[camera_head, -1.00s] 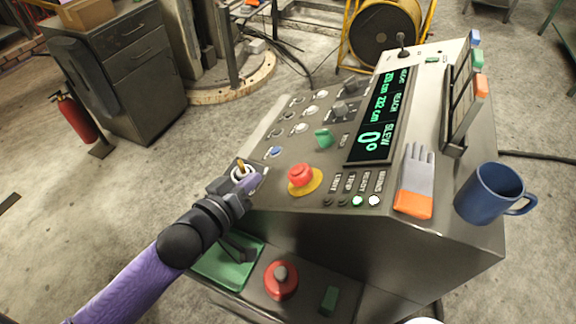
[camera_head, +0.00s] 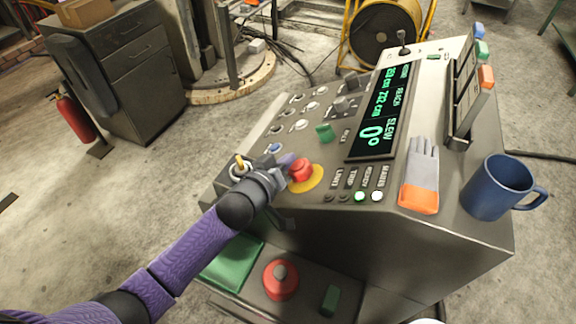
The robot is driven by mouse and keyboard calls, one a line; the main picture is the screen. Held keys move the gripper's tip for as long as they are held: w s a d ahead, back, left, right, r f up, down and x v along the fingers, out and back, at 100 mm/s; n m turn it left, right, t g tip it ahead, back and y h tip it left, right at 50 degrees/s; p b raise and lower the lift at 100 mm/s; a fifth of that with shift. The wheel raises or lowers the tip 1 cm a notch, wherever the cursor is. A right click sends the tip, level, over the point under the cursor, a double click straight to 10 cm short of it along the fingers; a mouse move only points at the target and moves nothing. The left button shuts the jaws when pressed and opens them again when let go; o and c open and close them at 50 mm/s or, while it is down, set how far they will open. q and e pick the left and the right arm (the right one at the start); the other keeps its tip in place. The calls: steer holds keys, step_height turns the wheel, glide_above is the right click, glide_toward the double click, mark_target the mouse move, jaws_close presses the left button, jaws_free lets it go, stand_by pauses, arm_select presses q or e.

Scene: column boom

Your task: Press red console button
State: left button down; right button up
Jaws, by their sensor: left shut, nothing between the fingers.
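The red console button (camera_head: 301,169) is a mushroom button on a yellow disc (camera_head: 313,186) on the console's sloped top. My left gripper (camera_head: 287,161) is shut and empty, its fingertips right beside the red button's left edge. I cannot tell whether they touch it. The left arm comes in from the lower left, over the console's front edge. A second red knob (camera_head: 281,278) with a grey centre sits on the lower front shelf. My right gripper is not in view.
A blue button (camera_head: 274,148), a green switch (camera_head: 324,132) and a key switch (camera_head: 240,168) are near my gripper. A lit display (camera_head: 378,127) stands behind. A glove (camera_head: 420,175) and a blue mug (camera_head: 499,187) lie to the right.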

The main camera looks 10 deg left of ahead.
arm_select(q)
steer(key=shift+d+f, duration=0.25)
steer(key=shift+f, duration=0.1)
